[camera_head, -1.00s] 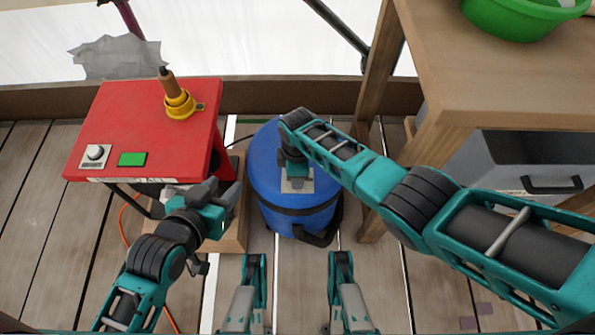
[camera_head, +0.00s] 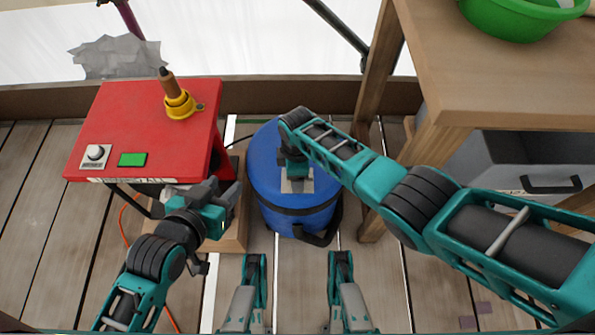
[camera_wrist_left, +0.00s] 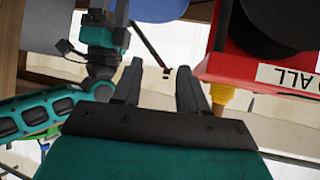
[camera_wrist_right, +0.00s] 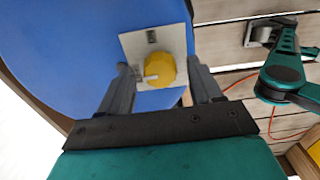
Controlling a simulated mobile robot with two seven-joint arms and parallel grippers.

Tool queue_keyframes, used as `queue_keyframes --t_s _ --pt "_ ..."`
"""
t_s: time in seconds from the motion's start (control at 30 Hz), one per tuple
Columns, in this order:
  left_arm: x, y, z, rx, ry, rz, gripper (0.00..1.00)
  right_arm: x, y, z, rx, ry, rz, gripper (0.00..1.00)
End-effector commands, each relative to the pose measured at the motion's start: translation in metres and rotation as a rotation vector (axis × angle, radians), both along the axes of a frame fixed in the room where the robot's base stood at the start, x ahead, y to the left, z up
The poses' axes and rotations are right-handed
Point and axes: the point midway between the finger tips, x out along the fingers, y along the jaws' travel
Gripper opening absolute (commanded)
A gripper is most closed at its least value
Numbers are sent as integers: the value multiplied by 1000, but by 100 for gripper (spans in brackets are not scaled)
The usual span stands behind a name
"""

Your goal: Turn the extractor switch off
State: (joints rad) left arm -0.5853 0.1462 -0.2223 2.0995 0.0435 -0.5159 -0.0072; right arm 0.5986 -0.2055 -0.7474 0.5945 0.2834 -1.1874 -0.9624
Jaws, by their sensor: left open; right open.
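The extractor is a blue drum (camera_head: 268,185) on the floor in the middle of the head view. A pale square plate (camera_head: 297,185) sits on it, partly covered by my right gripper (camera_head: 297,172). In the right wrist view, the plate (camera_wrist_right: 133,48) carries a round yellow knob (camera_wrist_right: 160,70) with a small pale mark at its left side. My right gripper is open, with one fingertip at each side of the knob in that view; I cannot tell whether they touch it. My left gripper (camera_head: 220,190) is open and empty, beside the red table's front right corner.
A red table (camera_head: 150,110) at the left bears a grey knob (camera_head: 95,153), a green block (camera_head: 132,159) and a yellow holder (camera_head: 180,103) with a brown-handled tool. A wooden bench (camera_head: 500,75) with a green bowl (camera_head: 515,18) stands at the right.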

Motion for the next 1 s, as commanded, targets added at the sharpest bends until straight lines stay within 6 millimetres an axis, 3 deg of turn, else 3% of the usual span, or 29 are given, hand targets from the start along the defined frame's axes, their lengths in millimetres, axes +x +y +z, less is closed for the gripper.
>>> queue_keyframes --t_s 0.6,1.0 --pt "-4 7 60 15 -1 6 43 0 0 113 1 0 -1 64" --pt "-4 7 65 14 -1 6 43 0 -1 125 -1 2 -1 64"
